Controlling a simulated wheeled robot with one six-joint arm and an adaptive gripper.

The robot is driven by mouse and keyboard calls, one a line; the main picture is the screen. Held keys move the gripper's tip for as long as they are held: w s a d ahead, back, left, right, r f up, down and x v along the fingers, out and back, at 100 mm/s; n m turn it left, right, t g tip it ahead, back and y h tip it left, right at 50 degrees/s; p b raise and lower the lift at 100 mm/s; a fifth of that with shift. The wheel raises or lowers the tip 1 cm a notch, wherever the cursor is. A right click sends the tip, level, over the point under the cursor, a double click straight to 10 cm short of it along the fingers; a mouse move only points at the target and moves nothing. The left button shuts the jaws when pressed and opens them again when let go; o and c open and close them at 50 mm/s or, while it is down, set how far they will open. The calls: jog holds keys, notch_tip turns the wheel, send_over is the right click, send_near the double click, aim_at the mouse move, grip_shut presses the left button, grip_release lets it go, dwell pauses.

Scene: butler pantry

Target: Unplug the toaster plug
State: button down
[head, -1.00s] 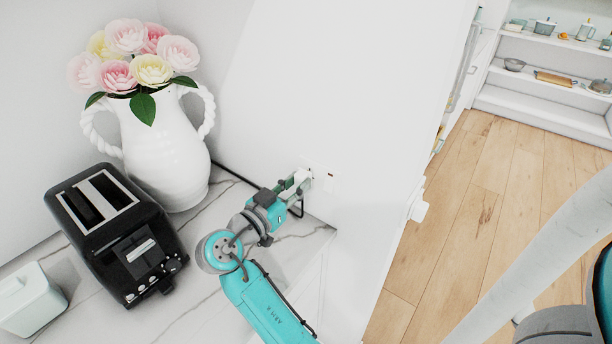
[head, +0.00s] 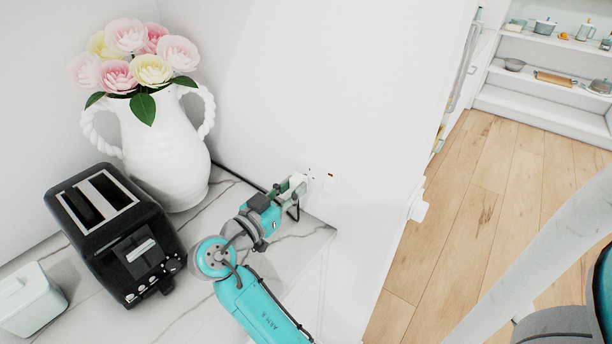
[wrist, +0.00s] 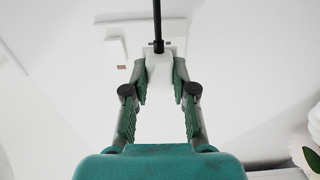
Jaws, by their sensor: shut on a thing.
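My gripper (head: 293,187) is shut on a white plug (head: 298,181) in front of the wall outlet (head: 318,178). In the wrist view, both fingers (wrist: 160,80) press the sides of the white plug (wrist: 159,68), and its black cord (wrist: 157,22) runs up across the outlet plate (wrist: 176,31). Small dark holes show on the outlet's face beside the plug in the head view, and the plug looks apart from the plate. The pins are not clearly seen. The black toaster (head: 120,225) stands on the counter at the left.
A white vase (head: 165,150) of flowers stands behind the toaster. A pale canister (head: 30,300) is at the lower left. The marble counter (head: 205,215) is bare between the toaster and my arm.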

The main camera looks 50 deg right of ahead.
jog(key=shift+a, duration=1.25)
dwell(0.6)
